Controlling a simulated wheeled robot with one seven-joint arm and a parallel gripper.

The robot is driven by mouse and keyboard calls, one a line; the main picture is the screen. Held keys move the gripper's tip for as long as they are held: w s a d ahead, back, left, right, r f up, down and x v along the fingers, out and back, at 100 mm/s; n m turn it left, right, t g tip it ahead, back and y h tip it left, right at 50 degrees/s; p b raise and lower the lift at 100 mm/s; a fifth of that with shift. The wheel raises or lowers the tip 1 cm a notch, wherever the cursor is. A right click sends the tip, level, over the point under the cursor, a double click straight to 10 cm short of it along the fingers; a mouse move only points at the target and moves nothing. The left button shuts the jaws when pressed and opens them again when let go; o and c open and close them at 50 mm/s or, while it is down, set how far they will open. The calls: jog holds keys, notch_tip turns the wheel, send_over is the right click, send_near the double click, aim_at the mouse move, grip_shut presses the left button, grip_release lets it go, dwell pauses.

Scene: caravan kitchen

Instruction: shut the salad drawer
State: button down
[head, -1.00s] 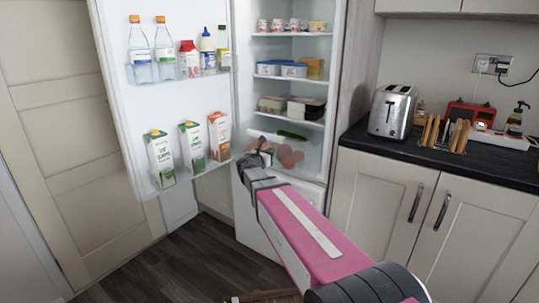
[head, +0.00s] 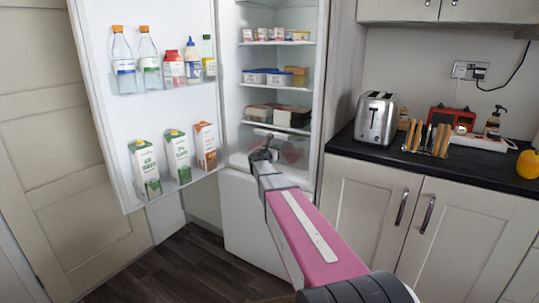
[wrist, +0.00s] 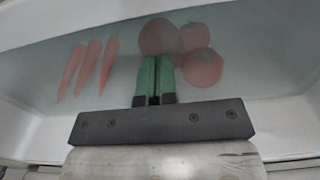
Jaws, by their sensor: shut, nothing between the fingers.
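The salad drawer (head: 297,167) is a clear, frosted bin at the bottom of the open fridge, partly hidden behind my gripper in the head view. It looks nearly in line with the fridge body; I cannot tell whether a small gap is left. In the wrist view its translucent front (wrist: 240,75) fills the picture, with carrots (wrist: 88,68) and several tomatoes (wrist: 185,50) showing through. My gripper (head: 265,141) is shut and empty. Its green fingertips (wrist: 154,62) point at the middle of the drawer front, touching it or very close.
The fridge door (head: 110,50) stands wide open to the left, its racks loaded with bottles and cartons (head: 145,168). Shelves above the drawer hold tubs and boxes (head: 280,116). A counter with a toaster (head: 377,119) stands on the right. Dark floor (head: 180,265) is clear in front.

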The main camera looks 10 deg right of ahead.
jog(key=shift+x, duration=1.65)
jog(key=shift+w+r, duration=0.1)
jog(key=shift+w, duration=0.05)
